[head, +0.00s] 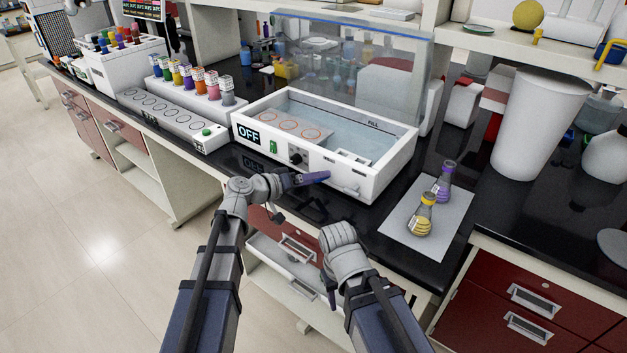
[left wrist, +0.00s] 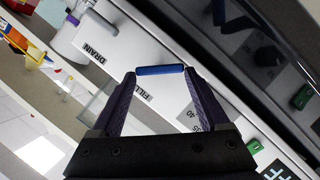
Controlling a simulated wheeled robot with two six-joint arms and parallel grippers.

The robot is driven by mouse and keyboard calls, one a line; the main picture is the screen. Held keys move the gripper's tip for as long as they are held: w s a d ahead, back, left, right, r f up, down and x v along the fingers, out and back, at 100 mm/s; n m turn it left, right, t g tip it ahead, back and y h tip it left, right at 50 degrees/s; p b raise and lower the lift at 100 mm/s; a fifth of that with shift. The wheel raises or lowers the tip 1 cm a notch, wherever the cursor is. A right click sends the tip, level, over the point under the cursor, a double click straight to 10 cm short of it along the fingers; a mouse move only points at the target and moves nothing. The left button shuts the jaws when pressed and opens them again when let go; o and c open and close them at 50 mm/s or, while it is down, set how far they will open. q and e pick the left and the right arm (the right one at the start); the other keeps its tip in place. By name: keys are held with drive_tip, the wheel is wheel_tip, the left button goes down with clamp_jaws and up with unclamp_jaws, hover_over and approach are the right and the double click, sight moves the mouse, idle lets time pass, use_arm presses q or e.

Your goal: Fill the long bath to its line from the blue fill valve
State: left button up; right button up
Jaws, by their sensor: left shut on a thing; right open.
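The long bath (head: 395,172) is a white open box on the black bench, with its clear lid raised behind it. Pale water (head: 335,128) lies inside, below a FILL mark (head: 373,123) on the back wall; the exact gap is too small to tell. My left gripper (head: 318,177) is at the bath's front. In the left wrist view, its fingertips (left wrist: 160,71) are shut on the blue fill valve (left wrist: 160,70), beside the FILL label (left wrist: 142,91). My right gripper (head: 328,288) is low before the bench, open and empty, its fingers hard to see.
The bath front has an OFF display (head: 248,134), a green switch (head: 273,147) and a black knob (head: 298,157). A DRAIN label (left wrist: 100,50) is near the blue valve. Yellow (head: 422,217) and purple (head: 444,182) flasks stand on a white mat (head: 405,222) to the right. A drawer below is open.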

idle(0.4)
use_arm(q)
drive_tip(key=o, duration=1.2)
drive_tip(key=shift+o, duration=0.2)
drive_tip(key=shift+a, duration=0.1)
drive_tip(key=p+v, duration=0.2)
drive_tip(key=v, duration=0.4)
drive_tip(key=shift+v, duration=0.85)
